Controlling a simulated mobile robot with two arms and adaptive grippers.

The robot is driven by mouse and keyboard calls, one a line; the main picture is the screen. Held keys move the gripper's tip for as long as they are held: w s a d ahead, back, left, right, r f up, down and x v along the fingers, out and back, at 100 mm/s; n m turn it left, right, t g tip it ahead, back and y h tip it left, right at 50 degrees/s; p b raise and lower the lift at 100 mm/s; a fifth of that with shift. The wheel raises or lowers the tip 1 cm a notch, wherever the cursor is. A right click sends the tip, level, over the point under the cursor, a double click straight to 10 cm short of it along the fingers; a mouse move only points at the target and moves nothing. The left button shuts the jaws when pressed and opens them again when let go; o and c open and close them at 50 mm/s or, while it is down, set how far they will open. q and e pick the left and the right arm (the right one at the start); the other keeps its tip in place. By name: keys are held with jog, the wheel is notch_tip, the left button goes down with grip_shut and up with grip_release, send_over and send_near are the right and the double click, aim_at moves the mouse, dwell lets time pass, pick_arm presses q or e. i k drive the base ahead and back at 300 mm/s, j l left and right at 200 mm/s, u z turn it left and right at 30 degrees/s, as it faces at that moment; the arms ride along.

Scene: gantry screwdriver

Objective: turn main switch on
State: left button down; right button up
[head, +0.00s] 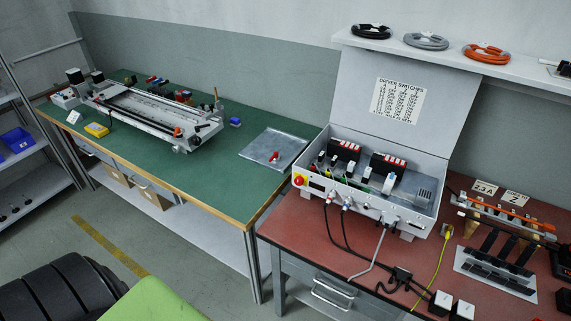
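An open grey control box (365,199) stands on the red-topped bench at the right. Its raised lid (402,105) carries a label reading "DRIVER SWITCHES". Smaller connectors and cables line the rest of the front. Neither of my grippers is in view.
A metal rack (497,270) stands right of the box. The green-topped bench (213,168) holds a gantry machine (150,111) and a metal plate (262,143). A shelf above holds cable coils (427,41).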

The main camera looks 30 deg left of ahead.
aim_at(299, 180)
jog(key=u, duration=0.95)
